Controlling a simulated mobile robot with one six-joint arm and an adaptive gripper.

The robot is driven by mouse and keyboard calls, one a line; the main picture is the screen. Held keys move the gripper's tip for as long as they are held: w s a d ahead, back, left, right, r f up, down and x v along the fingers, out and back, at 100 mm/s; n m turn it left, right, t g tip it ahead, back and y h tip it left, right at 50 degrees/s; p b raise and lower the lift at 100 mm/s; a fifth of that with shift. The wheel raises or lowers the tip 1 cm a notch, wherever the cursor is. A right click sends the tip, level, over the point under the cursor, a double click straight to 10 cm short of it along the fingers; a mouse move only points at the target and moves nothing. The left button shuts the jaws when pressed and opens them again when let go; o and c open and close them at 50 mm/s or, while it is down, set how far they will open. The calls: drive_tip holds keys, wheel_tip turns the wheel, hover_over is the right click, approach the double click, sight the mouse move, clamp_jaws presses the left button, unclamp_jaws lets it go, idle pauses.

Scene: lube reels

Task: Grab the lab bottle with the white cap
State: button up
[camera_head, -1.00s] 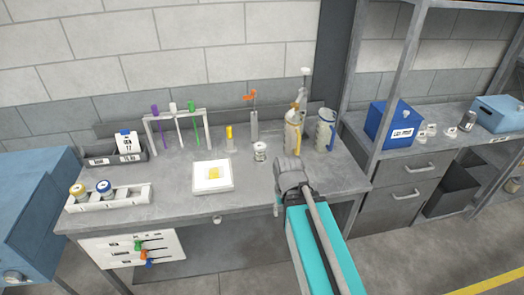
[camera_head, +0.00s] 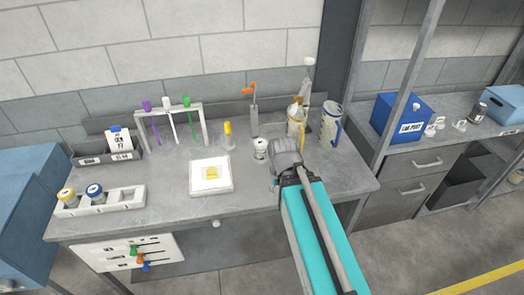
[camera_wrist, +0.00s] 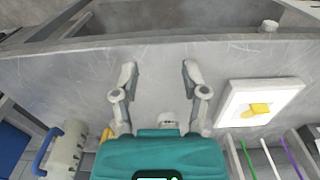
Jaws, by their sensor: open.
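The lab bottle with the white cap (camera_head: 261,150) stands upright on the grey bench, right of the white pad. In the head view my gripper (camera_head: 275,182) is just to its right and nearer the front edge, with its fingers mostly hidden by the wrist. In the wrist view my gripper (camera_wrist: 160,76) has its two fingers spread apart over bare bench. The bottle's white top (camera_wrist: 168,118) shows low between the fingers, close to the teal gripper body, which covers part of it. Nothing is held.
A white pad with a yellow piece (camera_head: 211,186) lies left of the bottle. A jug (camera_head: 330,124) and a yellowish spray bottle (camera_head: 297,122) stand behind and right. A rack of capped tubes (camera_head: 172,109) and a white tray (camera_head: 125,201) are left. The bench front is clear.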

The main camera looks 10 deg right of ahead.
drive_tip(key=o, duration=0.6)
drive_tip(key=shift+w+f+n, duration=0.15)
drive_tip(key=shift+w+n, duration=0.1)
drive_tip(key=shift+n, duration=0.05)
drive_tip(key=n+t+h+b, duration=0.9)
drive_tip(key=n+h+b, duration=0.1)
drive_tip(key=n, duration=1.6)
approach(260, 143)
drive_tip(key=shift+v, duration=1.55)
drive_tip(key=shift+w, duration=0.25)
drive_tip(key=b+x, duration=0.3)
drive_tip(key=x, duration=0.4)
drive_tip(key=shift+f, duration=0.1)
drive_tip(key=shift+w+d+f, duration=0.2)
drive_tip(key=shift+w+d, duration=0.2)
drive_tip(key=shift+d, duration=0.15)
